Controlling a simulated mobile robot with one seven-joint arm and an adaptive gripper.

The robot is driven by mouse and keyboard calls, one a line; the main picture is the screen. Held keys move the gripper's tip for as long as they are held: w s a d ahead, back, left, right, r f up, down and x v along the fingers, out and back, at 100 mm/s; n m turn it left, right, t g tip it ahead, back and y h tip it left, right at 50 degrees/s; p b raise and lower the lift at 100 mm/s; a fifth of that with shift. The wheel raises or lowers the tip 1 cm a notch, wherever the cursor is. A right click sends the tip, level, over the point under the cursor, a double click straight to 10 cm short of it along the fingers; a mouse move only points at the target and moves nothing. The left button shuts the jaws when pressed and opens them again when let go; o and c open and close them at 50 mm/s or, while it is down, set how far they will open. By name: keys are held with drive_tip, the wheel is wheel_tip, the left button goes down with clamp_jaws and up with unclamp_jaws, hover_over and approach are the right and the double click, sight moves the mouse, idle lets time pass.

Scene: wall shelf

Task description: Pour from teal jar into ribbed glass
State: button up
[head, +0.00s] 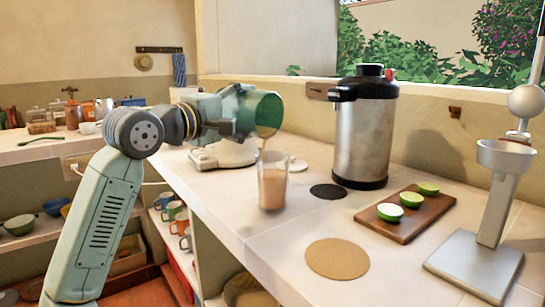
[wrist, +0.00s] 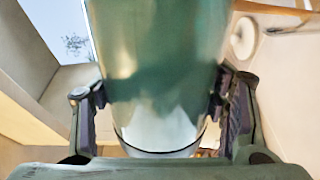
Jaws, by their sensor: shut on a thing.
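The teal jar (head: 258,110) is tipped on its side in the head view, its mouth facing right and down. My gripper (head: 234,112) is shut on the jar's body. A thin brownish stream (head: 264,148) runs from the jar's lip down into the ribbed glass (head: 273,181). The glass stands upright on the counter below the mouth and holds light brown liquid in its lower part. In the wrist view the jar (wrist: 158,60) fills the middle, between both fingers of my gripper (wrist: 160,112). I cannot make out the glass there.
A large steel urn (head: 362,135) stands behind and right of the glass. A wooden board (head: 405,225) with lime halves, a round cork mat (head: 337,258) and a metal press (head: 475,265) are to the right. A white scale-like device (head: 222,155) stands behind the glass.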

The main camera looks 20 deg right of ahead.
drive_tip(key=w+f+n, duration=0.1)
drive_tip(key=n, duration=0.1)
drive_tip(key=a+f+n, duration=0.1)
drive_tip(key=n, duration=0.1)
drive_tip(key=shift+w+a+f, duration=0.2)
drive_tip(key=shift+w, duration=0.15)
drive_tip(key=f+n, duration=0.1)
drive_tip(key=f+n+b, duration=0.1)
drive_tip(key=n, duration=0.1)
drive_tip(key=shift+w+a+f, duration=0.15)
drive_tip(key=shift+w, duration=0.05)
drive_tip(key=n, duration=0.2)
drive_tip(key=r+n+p, duration=0.1)
drive_tip(key=n, duration=0.1)
drive_tip(key=shift+w, duration=0.1)
drive_tip(key=w+f+n, duration=0.1)
drive_tip(key=f+n, duration=0.1)
drive_tip(key=w+a+f+n+b, duration=0.1)
drive_tip(key=f+n, duration=0.2)
drive_tip(key=w+a+f+n, duration=0.1)
drive_tip(key=f+n, duration=0.1)
drive_tip(key=shift+f+n+b, duration=0.25)
drive_tip(key=shift+n+b, duration=0.05)
